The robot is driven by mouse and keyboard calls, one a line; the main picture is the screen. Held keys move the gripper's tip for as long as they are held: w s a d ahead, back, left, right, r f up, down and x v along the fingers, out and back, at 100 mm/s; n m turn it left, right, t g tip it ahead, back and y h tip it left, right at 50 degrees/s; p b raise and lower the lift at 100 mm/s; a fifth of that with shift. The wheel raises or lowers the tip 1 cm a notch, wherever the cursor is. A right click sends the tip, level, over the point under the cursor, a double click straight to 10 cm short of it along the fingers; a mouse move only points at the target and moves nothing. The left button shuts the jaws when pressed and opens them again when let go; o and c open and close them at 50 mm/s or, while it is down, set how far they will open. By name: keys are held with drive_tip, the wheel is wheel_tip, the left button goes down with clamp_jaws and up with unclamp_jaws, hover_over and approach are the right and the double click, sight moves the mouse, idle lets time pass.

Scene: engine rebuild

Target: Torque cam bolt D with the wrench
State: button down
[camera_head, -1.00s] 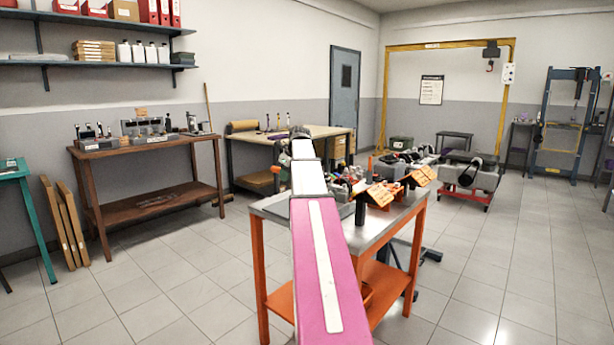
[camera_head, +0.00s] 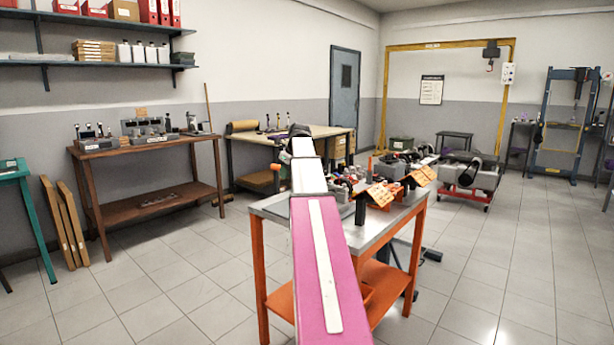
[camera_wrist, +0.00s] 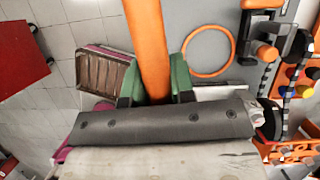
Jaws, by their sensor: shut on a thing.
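In the wrist view my gripper (camera_wrist: 156,88) is shut on a long orange handle (camera_wrist: 149,40), held between its green-lined fingers. The handle runs out of the top of the picture, so its working end is hidden; I take it to be the wrench. In the head view my pink and white arm covers the gripper and the handle. Grey engine parts (camera_head: 390,171) stand on the orange-legged metal bench (camera_head: 385,232) there. I cannot single out cam bolt D in either view.
An orange ring (camera_wrist: 208,30) lies on the grey surface beside the handle in the wrist view. Dark and coloured parts crowd that view's right edge. Two orange sloped holders (camera_head: 380,194) stand on the bench's near right. Tiled floor is open in front.

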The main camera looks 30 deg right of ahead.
drive_tip(key=shift+r, duration=0.15)
drive_tip(key=shift+r, duration=1.4)
